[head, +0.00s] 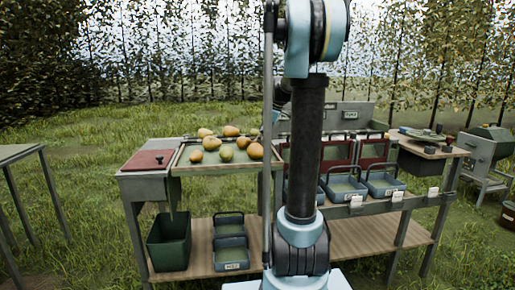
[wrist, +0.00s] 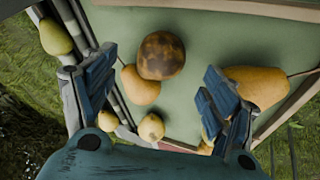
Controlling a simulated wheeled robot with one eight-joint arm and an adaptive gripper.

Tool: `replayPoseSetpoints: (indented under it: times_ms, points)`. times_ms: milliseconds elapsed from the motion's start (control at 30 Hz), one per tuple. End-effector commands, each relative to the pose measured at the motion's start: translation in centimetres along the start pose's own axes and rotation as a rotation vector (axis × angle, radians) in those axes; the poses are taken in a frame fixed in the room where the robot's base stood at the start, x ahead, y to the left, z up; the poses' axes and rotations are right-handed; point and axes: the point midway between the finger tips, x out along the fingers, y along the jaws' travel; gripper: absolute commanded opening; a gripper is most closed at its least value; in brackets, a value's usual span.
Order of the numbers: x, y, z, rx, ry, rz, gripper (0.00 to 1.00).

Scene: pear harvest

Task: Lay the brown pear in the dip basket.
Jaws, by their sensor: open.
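In the wrist view the brown pear (wrist: 160,55), mottled dark brown, lies on a pale green tray surface. It touches or overlaps a yellow-orange pear (wrist: 140,86). My gripper (wrist: 158,72) is open and empty, its blue fingers wide apart over the tray with the brown pear between and beyond them. In the head view I cannot pick out the brown pear, and my own arm hides the gripper. Several handled baskets are in view, such as blue-grey ones (head: 341,198) (head: 384,191) at the bench front; I cannot read which is the dip basket.
Other pears lie close by, including a large orange one (wrist: 257,86) by the right finger and a greenish one (wrist: 55,37) at the left. The tray (head: 180,168) has a raised rim. Red bins (head: 337,152) stand behind the baskets. A green bin (head: 169,243) stands on the shelf.

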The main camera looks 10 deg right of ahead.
Motion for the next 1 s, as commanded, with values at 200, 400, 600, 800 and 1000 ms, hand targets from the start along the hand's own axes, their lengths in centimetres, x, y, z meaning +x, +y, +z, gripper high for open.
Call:
replayPoseSetpoints:
  times_ms: [200,400,600,800,1000]
  points:
    - [2.3,0.0,0.1,-0.001,0.000,0.000,0.78]
    - [4.7,0.0,0.1,-0.001,0.000,0.000,0.78]
    - [5.2,-0.1,0.2,0.000,0.000,0.000,0.78]
    - [5.2,-0.1,0.2,0.000,0.000,0.000,0.62]
    - [5.2,0.0,0.2,0.000,0.000,0.000,0.26]
